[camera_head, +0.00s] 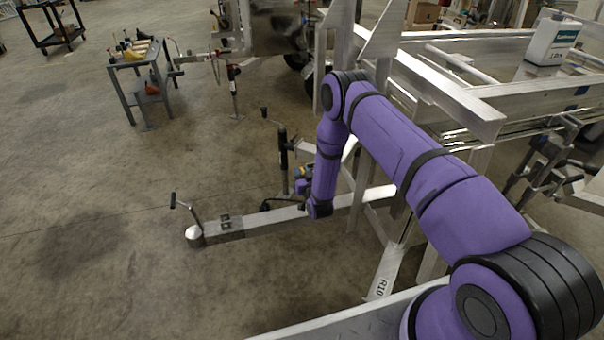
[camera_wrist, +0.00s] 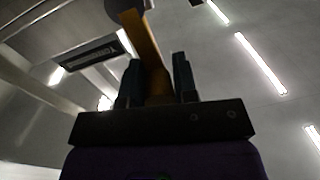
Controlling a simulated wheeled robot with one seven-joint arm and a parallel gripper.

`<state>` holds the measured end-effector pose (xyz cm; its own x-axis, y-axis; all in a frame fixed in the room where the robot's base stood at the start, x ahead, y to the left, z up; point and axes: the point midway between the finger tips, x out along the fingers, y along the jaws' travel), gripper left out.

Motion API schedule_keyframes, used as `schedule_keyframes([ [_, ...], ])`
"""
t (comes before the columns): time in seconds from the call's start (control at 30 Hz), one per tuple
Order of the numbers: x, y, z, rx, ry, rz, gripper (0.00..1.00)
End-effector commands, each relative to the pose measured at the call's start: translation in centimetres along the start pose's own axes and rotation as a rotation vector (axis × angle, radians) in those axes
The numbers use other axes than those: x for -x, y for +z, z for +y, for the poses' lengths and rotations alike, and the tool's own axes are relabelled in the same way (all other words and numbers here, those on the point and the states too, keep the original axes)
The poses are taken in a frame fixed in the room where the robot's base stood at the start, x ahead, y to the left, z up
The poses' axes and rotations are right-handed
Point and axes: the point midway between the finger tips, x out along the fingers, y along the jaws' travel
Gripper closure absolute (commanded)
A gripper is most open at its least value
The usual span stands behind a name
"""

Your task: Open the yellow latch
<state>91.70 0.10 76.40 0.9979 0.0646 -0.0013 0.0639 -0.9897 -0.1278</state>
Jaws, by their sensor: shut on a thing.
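The yellow latch (camera_wrist: 146,45) shows in the wrist view as an orange-yellow bar. It runs from a dark rounded part at the top edge down between my fingers. My gripper (camera_wrist: 156,68) has one dark finger on each side of the latch and is shut on it. The lower end of the latch is hidden behind the gripper's dark body. In the head view my purple arm reaches down beside the aluminium trailer frame (camera_head: 440,85). My gripper and the latch cannot be made out clearly there, as they are small and partly behind the arm.
The trailer's tongue (camera_head: 270,218) runs low to the left, with a jack handle (camera_head: 187,205) at its end. A dark upright post (camera_head: 283,160) stands close to my arm. A white jug (camera_head: 552,42) rests on the frame. A cart (camera_head: 140,75) stands at the back left. Open floor lies left.

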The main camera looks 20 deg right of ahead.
Motion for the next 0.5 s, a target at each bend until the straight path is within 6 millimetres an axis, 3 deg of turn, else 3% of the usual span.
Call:
schedule_keyframes([
  [0.5, 0.0, 0.3, -1.4, 0.137, -0.008, -0.011, 1.0],
])
